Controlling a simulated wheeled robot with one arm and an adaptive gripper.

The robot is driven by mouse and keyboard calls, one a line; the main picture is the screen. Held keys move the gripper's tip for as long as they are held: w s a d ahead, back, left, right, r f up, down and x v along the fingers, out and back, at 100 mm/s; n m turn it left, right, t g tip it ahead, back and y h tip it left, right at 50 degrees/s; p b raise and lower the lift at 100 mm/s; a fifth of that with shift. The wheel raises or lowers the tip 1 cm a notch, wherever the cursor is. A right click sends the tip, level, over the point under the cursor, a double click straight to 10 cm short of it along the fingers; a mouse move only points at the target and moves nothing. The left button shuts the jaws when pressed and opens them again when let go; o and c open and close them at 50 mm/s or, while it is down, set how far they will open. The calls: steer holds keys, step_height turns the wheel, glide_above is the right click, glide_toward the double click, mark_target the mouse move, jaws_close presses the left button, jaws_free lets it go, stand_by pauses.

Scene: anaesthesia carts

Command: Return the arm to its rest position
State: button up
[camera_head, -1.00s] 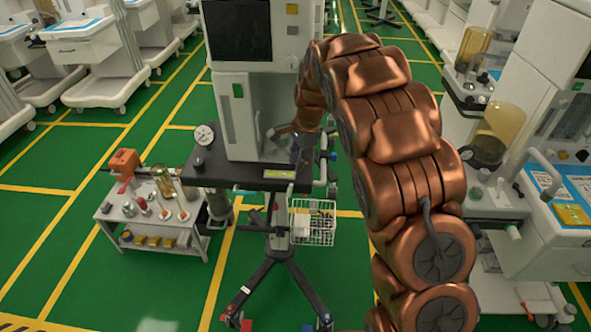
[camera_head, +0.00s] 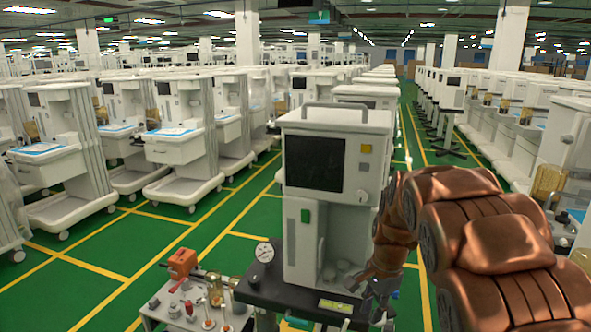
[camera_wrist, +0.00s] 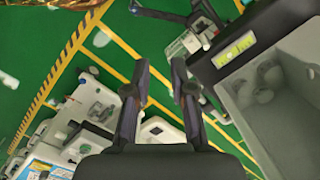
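My copper-coloured arm (camera_head: 495,245) reaches in from the lower right of the head view, bent, with its end low beside the right side of a white anaesthesia machine (camera_head: 335,130). My gripper (camera_head: 382,308) points down there, partly cut by the picture's lower part. In the wrist view its two dark fingers (camera_wrist: 159,62) stand apart with nothing between them. Green floor, yellow lines and equipment below show past the fingers.
The machine stands on a black cart top (camera_head: 290,295) with a gauge (camera_head: 264,252); the cart edge is close to my gripper at right in the wrist view (camera_wrist: 205,70). A small side table (camera_head: 160,308) holds an orange device (camera_head: 182,262). Rows of carts line both sides.

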steer(key=s+r+n+g+h, duration=0.1)
steer(key=s+n, duration=1)
steer(key=s, duration=2.2)
step_height(320, 180, up, 2)
steer(key=shift+s+d+r+n+g, duration=0.1)
steer(key=shift+s+d+n+g, duration=0.05)
steer(key=shift+s+n+g, duration=0.25)
